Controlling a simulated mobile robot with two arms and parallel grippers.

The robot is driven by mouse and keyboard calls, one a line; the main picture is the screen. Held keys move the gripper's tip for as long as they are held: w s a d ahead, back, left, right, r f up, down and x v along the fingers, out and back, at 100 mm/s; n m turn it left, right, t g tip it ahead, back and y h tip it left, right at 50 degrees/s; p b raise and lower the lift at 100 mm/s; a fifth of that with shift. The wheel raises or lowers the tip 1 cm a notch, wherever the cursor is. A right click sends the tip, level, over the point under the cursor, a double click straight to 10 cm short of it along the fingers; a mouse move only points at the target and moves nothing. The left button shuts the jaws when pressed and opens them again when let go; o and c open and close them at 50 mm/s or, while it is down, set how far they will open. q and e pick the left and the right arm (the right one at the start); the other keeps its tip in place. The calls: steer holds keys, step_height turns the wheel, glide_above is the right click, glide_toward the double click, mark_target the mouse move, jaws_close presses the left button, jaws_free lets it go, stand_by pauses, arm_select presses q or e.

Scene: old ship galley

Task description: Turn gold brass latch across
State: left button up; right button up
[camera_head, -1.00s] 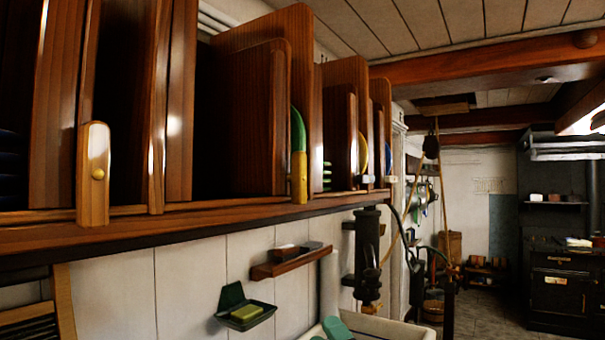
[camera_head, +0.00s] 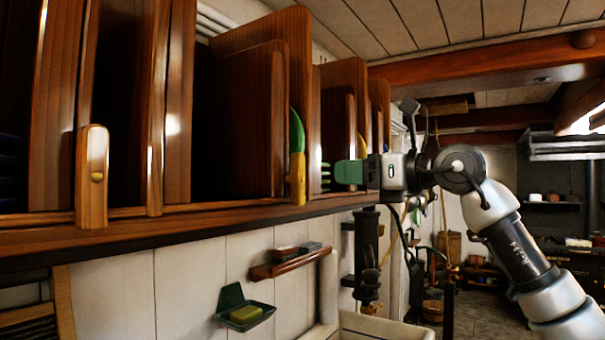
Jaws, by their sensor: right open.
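A gold-yellow latch (camera_head: 298,179) stands upright on the shelf's front rail, before a divider, with a green curved item (camera_head: 297,130) just above and behind it. A wooden latch (camera_head: 92,176) with a round brass pivot stands upright at the left. My right gripper (camera_head: 346,172), with green fingertips, points left from the right side, at about the height of the gold latch. It is open and shows a gap to the right of that latch, touching nothing that I can see. It hides the far end of the rail. My left gripper is out of view.
The wooden shelf (camera_head: 180,227) with upright dividers runs along the left wall. Below it are a green soap dish (camera_head: 244,308), a small wooden wall shelf (camera_head: 289,262) and a dark pump (camera_head: 367,255). A stove stands at the far right. Open air lies before the shelf.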

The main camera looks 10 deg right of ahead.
mark_target(303, 175)
steer(key=p+x, duration=0.4)
steer(key=x, duration=0.6)
steer(key=shift+s+p, duration=0.1)
steer(key=shift+p, duration=0.2)
steer(key=shift+w+a+f, duration=0.15)
steer(key=shift+w+a, duration=0.1)
steer(key=shift+w, duration=0.05)
steer(key=c, duration=0.9)
